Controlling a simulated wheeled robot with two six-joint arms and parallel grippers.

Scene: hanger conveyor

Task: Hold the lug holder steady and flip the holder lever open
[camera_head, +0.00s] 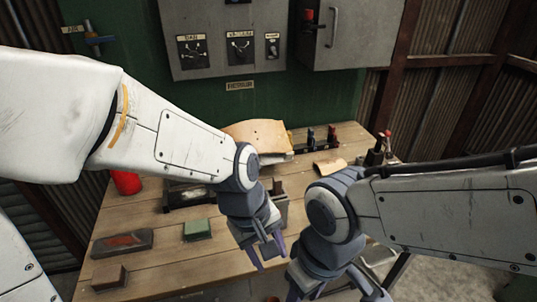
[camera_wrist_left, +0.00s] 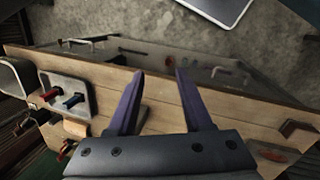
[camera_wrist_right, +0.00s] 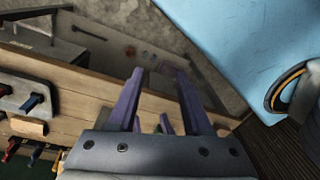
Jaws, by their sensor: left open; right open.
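My left gripper (camera_head: 268,250) is open and empty, above the front part of the wooden table (camera_head: 150,268). Its spread purple fingers also show in the left wrist view (camera_wrist_left: 155,76). My right gripper (camera_head: 325,288) is low in the head view, close to the left one and partly hidden by its own wrist. In the right wrist view it is open and empty (camera_wrist_right: 158,74). I cannot tell for sure which thing is the lug holder. A dark rack with upright pieces (camera_head: 314,143) stands at the back of the table, apart from both grippers. No lever position can be made out.
A tan curved piece (camera_head: 258,134) lies at the back. A green block (camera_head: 197,229), a dark tray with a reddish top (camera_head: 122,242) and a brown block (camera_head: 109,277) lie at the left. Grey cabinets (camera_head: 222,35) hang behind. Both forearms cover much of the table.

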